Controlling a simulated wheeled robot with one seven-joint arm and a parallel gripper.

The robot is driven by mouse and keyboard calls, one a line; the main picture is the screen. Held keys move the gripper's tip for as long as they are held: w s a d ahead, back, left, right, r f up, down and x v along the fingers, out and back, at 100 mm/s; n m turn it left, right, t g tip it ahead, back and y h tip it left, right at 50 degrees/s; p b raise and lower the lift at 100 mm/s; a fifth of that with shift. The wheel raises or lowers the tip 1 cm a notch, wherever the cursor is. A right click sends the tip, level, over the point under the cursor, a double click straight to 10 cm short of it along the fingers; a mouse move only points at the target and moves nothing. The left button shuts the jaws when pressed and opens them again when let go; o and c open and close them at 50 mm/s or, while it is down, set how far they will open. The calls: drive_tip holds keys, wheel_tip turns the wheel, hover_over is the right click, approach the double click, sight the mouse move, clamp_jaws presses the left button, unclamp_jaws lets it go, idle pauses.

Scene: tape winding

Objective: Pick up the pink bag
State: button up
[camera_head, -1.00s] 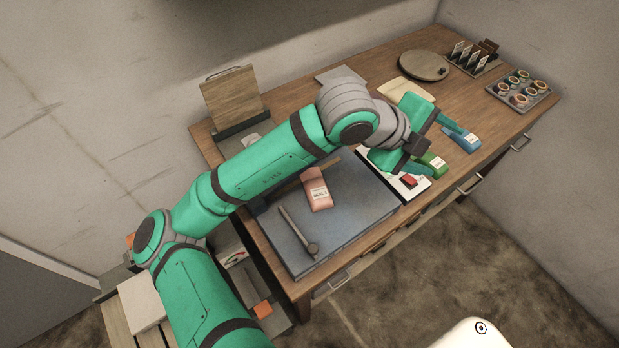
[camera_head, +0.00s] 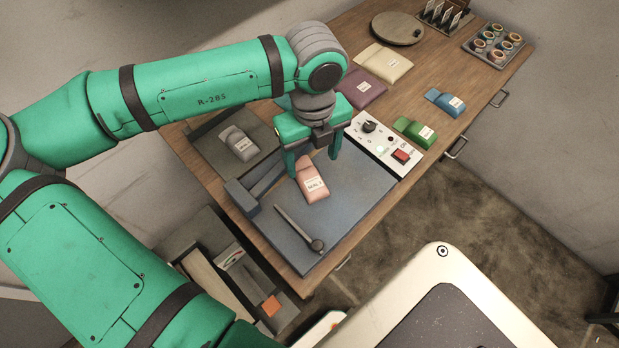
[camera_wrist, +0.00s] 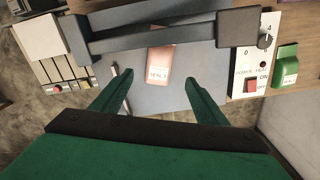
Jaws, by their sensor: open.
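The pink bag (camera_head: 312,180) lies on the blue-grey plate of the sealing machine (camera_head: 350,200), with a white label on its face. It also shows in the wrist view (camera_wrist: 158,68), between and beyond my fingertips. My gripper (camera_head: 313,168) is open and empty, pointing down over the bag. Its two green fingers show apart in the wrist view (camera_wrist: 159,84).
A dark hammer-like tool (camera_head: 298,228) lies on the plate. A control panel (camera_head: 383,143) with a knob and red switch adjoins it. Grey (camera_head: 238,143), green (camera_head: 414,132), blue (camera_head: 444,101), purple (camera_head: 358,88) and cream (camera_head: 383,63) bags lie around. A dark bar (camera_wrist: 165,30) crosses beyond the pink bag.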

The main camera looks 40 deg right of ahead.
sight(311, 178)
drive_tip(key=shift+a+f, duration=0.1)
drive_tip(key=shift+f, duration=3.8)
drive_tip(key=shift+c, duration=0.3)
drive_tip(key=c, duration=1.2)
drive_tip(key=shift+w+r, duration=0.1)
drive_tip(key=shift+r, duration=0.05)
